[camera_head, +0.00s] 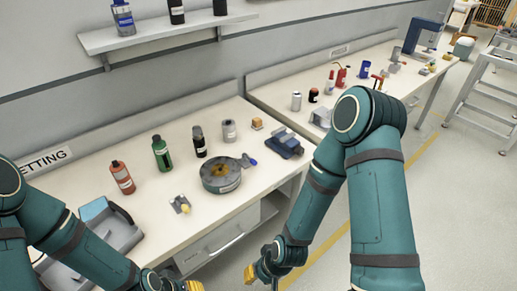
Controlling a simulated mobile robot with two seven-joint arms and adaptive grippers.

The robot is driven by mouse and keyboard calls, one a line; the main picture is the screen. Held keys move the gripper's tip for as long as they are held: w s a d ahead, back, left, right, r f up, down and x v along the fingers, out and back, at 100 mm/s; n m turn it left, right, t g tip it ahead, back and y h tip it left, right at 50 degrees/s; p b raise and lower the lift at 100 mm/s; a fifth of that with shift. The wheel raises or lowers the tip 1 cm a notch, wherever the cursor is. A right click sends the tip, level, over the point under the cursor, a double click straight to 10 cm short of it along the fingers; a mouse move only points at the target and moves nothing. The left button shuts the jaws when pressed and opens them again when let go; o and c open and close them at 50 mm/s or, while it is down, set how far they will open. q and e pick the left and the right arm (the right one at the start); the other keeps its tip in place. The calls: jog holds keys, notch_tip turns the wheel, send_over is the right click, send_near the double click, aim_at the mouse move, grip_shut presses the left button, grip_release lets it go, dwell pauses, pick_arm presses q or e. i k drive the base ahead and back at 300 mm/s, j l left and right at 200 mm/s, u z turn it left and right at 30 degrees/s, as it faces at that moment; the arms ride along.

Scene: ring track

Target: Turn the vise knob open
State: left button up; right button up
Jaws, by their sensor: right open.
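A small blue and grey vise (285,143) sits near the front right edge of the near workbench. Its knob is too small to make out clearly. My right gripper (262,270) hangs low at the bottom of the view, in front of the bench and well apart from the vise; it is open, and nothing shows between its yellow-tipped fingers. My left gripper (172,284) is at the bottom edge, partly cut off, and its fingers cannot be read.
A round grey container (221,176) stands left of the vise. An orange bottle (122,177), a green bottle (161,153) and a black bottle (199,142) stand behind it. A blue-grey machine (105,224) is at the left. A second bench (271,94) continues right; the floor (440,190) is open there.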

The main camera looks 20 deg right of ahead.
aim_at(299, 150)
jog(key=l+u, duration=0.2)
jog(key=u, duration=0.15)
jog(key=i+l+u, duration=0.1)
jog(key=l+u, duration=0.4)
jog(key=u, duration=0.2)
jog(key=l+u, duration=0.25)
jog(key=l, duration=0.25)
jog(key=k+l+u, duration=0.1)
jog(key=l+u, duration=0.15)
jog(key=l, duration=0.2)
jog(key=k+l+u, duration=0.1)
jog(key=l, duration=0.2)
jog(key=l+u, duration=0.1)
jog(key=l, duration=0.25)
jog(key=k+l+u, duration=0.15)
jog(key=k+l, duration=0.1)
jog(key=l, duration=0.25)
jog(key=k+l, duration=0.15)
jog(key=l, duration=0.2)
jog(key=k+l, duration=0.1)
jog(key=l, duration=0.25)
jog(key=u, duration=0.05)
